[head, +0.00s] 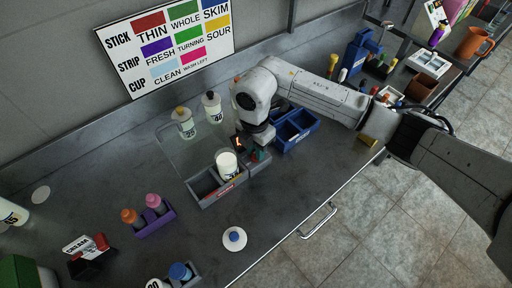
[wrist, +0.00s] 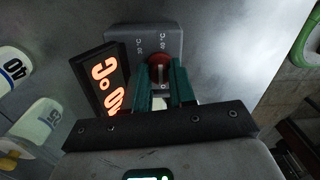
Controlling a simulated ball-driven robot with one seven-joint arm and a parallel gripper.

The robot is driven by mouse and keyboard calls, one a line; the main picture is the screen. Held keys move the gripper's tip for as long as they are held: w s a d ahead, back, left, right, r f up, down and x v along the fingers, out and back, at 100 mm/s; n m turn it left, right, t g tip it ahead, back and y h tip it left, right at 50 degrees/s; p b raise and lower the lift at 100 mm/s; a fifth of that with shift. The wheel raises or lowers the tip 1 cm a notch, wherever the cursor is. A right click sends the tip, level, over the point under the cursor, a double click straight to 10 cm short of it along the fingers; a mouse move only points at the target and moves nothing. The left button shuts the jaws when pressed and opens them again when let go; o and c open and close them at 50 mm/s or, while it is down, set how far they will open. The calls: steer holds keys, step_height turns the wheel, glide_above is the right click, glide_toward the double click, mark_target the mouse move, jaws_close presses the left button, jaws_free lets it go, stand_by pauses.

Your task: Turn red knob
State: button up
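In the wrist view, the round red knob (wrist: 158,66) sits on the grey face of a device (wrist: 140,40) with °C markings beside it. The two green fingers of my gripper (wrist: 163,82) are apart, one on each side of the knob. Whether they touch it or stop just short of it cannot be made out. A dark display (wrist: 100,80) with glowing orange characters stands left of the knob. In the head view, my gripper (head: 259,156) points down at the counter; my wrist largely hides the device, and the knob cannot be made out there.
A white-topped container (head: 227,163) and a grey tray (head: 206,195) stand just left of my gripper. A blue bin (head: 296,130) is close on the right. Two bottles (head: 183,122) (head: 212,107) stand behind. The counter's front edge has a metal handle (head: 318,222).

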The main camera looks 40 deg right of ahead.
jaws_close()
